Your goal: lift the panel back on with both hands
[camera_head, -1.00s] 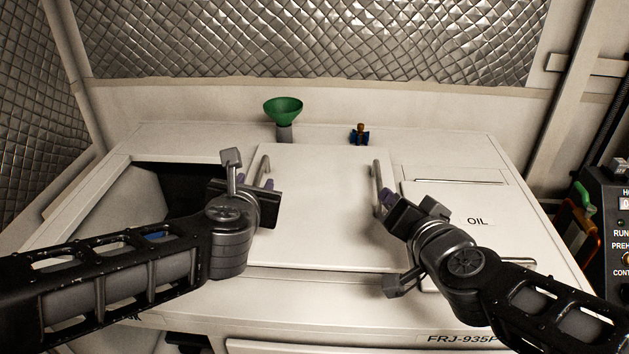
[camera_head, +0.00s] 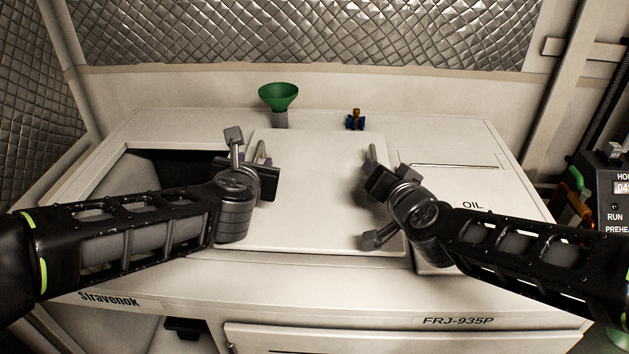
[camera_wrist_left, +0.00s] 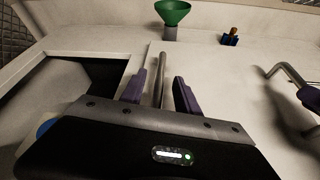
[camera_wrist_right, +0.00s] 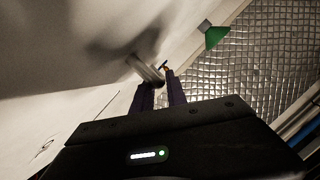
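The white panel (camera_head: 315,195) lies on the top of the white chiller frame, to the right of a dark opening. It has a left bar handle (camera_head: 260,152) and a right bar handle (camera_head: 370,152). My left gripper (camera_head: 257,164) is at the left handle. In the left wrist view the handle (camera_wrist_left: 160,80) runs between the parted purple fingers (camera_wrist_left: 160,88), with gaps on both sides. My right gripper (camera_head: 368,168) is at the right handle. In the right wrist view its fingers (camera_wrist_right: 160,88) are close together on the handle (camera_wrist_right: 147,70), in shadow.
The open bay (camera_head: 130,185) is at the left of the top. A green funnel (camera_head: 278,97) and a small blue valve (camera_head: 355,121) stand behind the panel. The OIL cover (camera_head: 470,185) is at the right. A control box (camera_head: 608,190) stands at the far right.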

